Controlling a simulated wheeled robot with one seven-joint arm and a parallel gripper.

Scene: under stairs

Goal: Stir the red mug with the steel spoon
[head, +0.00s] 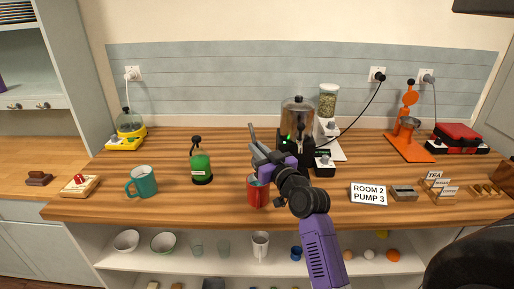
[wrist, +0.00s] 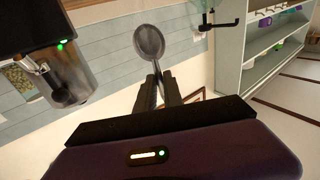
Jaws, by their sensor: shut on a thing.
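The red mug (head: 256,192) stands upright near the front of the wooden counter in the head view, partly hidden by my arm. My gripper (head: 257,149) is above and behind the mug's rim. In the wrist view my gripper (wrist: 159,82) is shut on the steel spoon (wrist: 149,42), its bowl beyond the fingertips, against the wall and apart from other things. In the head view the spoon is hard to tell from the grey fingers. The mug does not show in the wrist view.
A dark machine with a glass dome (head: 298,117) stands close behind and right of my gripper. A green bottle (head: 201,164) and a teal mug (head: 142,183) stand left. A sign (head: 368,194) stands right. Counter between bottle and red mug is clear.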

